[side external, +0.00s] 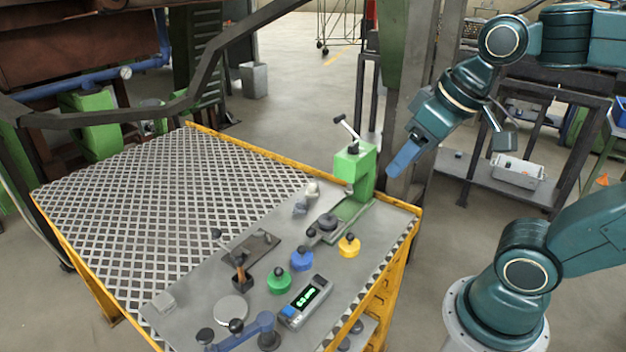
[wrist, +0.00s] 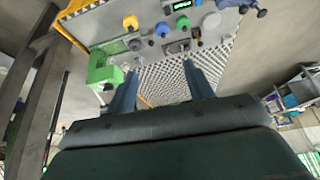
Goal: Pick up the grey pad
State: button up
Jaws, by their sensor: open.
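A small light grey block that looks like the grey pad (side external: 163,301) lies at the left end of the plain metal strip of the workbench (side external: 190,290) in the side view. I cannot pick it out surely in the wrist view. My gripper (side external: 400,165) is raised in the air beyond the bench's right corner, past the green press, far from the pad. Its two blue fingers stand apart in the wrist view (wrist: 159,70), with nothing held between them.
A green press (side external: 355,165) with a lever stands at the bench's right end. Yellow (side external: 349,245), blue (side external: 302,259) and green (side external: 279,280) knobbed pieces, a display box (side external: 305,300), a round grey disc (side external: 230,309) and a blue-armed tool (side external: 245,335) crowd the strip. The grating is clear.

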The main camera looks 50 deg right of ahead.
jog(key=w+d+r+m+g, duration=0.1)
jog(key=w+d+r+m, duration=0.15)
jog(key=w, duration=0.85)
jog(key=m+g, duration=0.4)
jog(key=m, duration=0.5)
send_over(301, 201)
notch_tip(301, 201, down, 23)
jog(key=shift+r, duration=0.15)
jog(key=shift+f, duration=4.3)
